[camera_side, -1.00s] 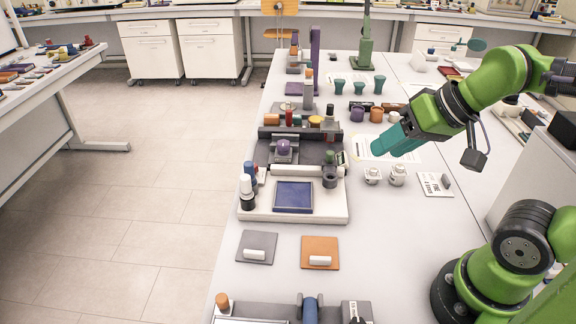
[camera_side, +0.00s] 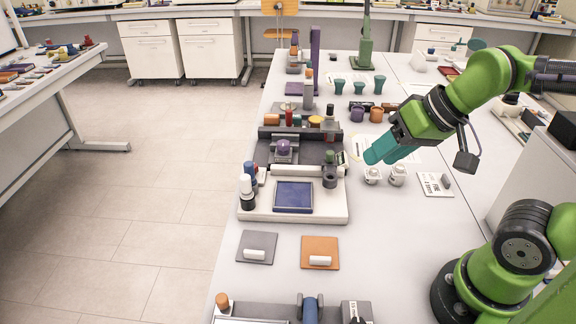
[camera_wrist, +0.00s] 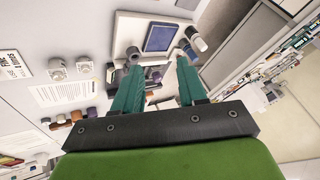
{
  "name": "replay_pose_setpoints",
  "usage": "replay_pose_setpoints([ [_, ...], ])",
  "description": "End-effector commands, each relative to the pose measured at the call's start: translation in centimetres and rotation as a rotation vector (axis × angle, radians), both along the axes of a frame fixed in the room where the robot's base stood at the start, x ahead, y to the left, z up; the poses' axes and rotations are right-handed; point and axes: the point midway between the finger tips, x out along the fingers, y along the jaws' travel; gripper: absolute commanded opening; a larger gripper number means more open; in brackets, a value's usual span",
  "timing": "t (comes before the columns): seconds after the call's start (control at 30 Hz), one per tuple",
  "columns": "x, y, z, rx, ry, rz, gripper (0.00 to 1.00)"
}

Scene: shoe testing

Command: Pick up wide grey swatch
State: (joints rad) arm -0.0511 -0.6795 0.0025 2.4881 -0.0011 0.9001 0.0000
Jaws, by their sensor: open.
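The grey swatch (camera_side: 256,247) is a flat square with a white grip bar on top. It lies on the near part of the bench, left of an orange swatch (camera_side: 320,252) of similar shape. My gripper (camera_side: 375,155) is up over the bench to the right of the test device, well apart from the swatches. In the wrist view my gripper (camera_wrist: 155,75) shows two teal fingers spread apart with nothing held between them. I cannot make out the grey swatch in the wrist view.
A white-based device with a blue pad (camera_side: 293,196) stands between my gripper and the swatches, with small bottles (camera_side: 247,190) at its left. The bench between the orange swatch and my base is clear.

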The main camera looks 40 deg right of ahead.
Motion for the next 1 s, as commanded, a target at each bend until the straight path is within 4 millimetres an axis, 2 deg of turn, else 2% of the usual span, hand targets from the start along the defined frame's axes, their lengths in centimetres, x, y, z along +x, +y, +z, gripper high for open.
replay_pose_setpoints([
  [0.17,3.2,3.9,-1.4,-0.071,0.129,0.189,0.41],
  [0.4,8.0,11.3,-4.3,-0.243,0.251,0.57,0.41],
  [0.6,10.8,16.5,-6.7,-0.368,0.286,0.851,0.41],
  [0.67,11.7,17.3,-6.7,-0.396,0.279,0.909,0.41],
  [0.77,12.5,17.4,-5.7,-0.431,0.249,0.97,0.41],
  [0.87,12.4,17.3,-6.6,-0.438,0.255,0.993,0.41],
  [1.0,12.6,17.5,-9.3,-0.438,0.258,0.994,0.41],
])
